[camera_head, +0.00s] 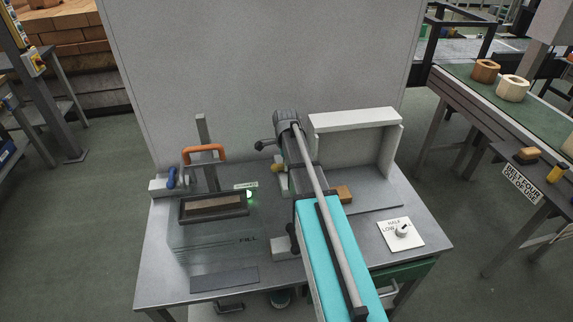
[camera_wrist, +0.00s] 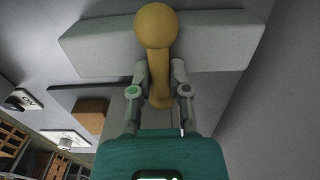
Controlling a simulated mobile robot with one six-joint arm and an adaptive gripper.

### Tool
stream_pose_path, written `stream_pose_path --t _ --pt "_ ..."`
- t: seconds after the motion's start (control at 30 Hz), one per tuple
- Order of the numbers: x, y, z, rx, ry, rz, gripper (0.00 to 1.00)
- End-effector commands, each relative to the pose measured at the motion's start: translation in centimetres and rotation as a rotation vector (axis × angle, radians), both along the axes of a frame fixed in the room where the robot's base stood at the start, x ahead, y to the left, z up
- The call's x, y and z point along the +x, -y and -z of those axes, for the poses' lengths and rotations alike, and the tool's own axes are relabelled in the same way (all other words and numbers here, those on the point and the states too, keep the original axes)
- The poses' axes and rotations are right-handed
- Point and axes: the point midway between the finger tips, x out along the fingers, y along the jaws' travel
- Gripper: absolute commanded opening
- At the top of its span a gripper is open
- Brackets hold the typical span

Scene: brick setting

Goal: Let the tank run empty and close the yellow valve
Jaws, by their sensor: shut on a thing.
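The yellow valve shows in the wrist view as a lever with a round knob (camera_wrist: 155,26) and a shaft below it. In the head view only a small yellow part (camera_head: 281,167) shows beside my arm. My gripper (camera_wrist: 158,88) is shut on the yellow lever, one finger on each side of its shaft. In the head view my arm hides the gripper. A see-through tank (camera_head: 205,243) with a FILL mark stands at the left of the bench. I cannot tell whether liquid is in it.
A dark tray (camera_head: 184,221) sits at the tank's top, near an orange handle (camera_head: 204,150), a blue handle (camera_head: 171,177) and a lit green lamp (camera_head: 251,196). A brown block (camera_head: 344,193) and a dial plate (camera_head: 401,234) are at right. A tall panel (camera_head: 250,60) stands behind.

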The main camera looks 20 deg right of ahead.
Motion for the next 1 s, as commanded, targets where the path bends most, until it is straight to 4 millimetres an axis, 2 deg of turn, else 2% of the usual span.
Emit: stream_pose_path --t 0.1,0.13,0.3,0.77,1.0 --pt "-0.09 -0.01 0.02 0.000 -0.002 0.001 0.00" --pt "-0.09 -0.01 0.02 0.000 -0.002 0.001 0.27" --pt "-0.07 0.00 0.01 0.000 -0.001 0.001 0.57" --pt "-0.02 0.03 0.00 0.000 0.000 -0.008 0.57" --pt "0.01 0.05 0.00 0.000 0.000 -0.069 0.57"
